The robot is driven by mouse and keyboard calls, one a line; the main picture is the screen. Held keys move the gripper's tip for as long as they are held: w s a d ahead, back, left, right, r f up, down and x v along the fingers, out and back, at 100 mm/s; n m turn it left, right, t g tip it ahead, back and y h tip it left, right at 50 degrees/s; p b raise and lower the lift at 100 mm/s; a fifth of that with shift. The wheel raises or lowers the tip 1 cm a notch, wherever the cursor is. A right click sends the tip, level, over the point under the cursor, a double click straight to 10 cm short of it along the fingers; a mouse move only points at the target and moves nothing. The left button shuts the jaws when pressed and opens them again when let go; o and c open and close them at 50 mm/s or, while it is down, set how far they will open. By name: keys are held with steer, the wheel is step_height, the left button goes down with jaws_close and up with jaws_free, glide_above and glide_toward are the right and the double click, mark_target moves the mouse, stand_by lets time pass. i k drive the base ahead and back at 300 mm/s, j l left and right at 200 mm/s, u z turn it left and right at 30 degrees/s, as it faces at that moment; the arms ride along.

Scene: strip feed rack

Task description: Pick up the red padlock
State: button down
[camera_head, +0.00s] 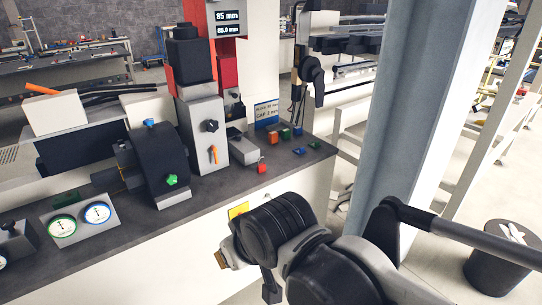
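A small red block-like item (262,168), likely the red padlock, sits on the dark bench top near its front edge. It is too small for me to make out a shackle. My arm comes in from the lower right, and its black wrist joint is nearer the camera, below and right of the red item in the picture. A dark piece that may be part of my gripper (270,289) hangs under the wrist. The fingers cannot be made out, and nothing is seen held. My gripper appears apart from the red item.
Several small green, blue and orange items, such as a blue one (299,151), lie right of the red one. A grey box with a dial (202,130) and a black roller unit (160,160) stand to its left. A thick grey post (397,110) rises at right.

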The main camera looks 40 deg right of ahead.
mark_target(261, 168)
steer(key=z, duration=0.85)
steer(key=i+j+z, duration=0.1)
steer(key=i, duration=0.45)
steer(key=i+j, duration=0.25)
steer(key=i, duration=0.3)
steer(key=z, duration=0.05)
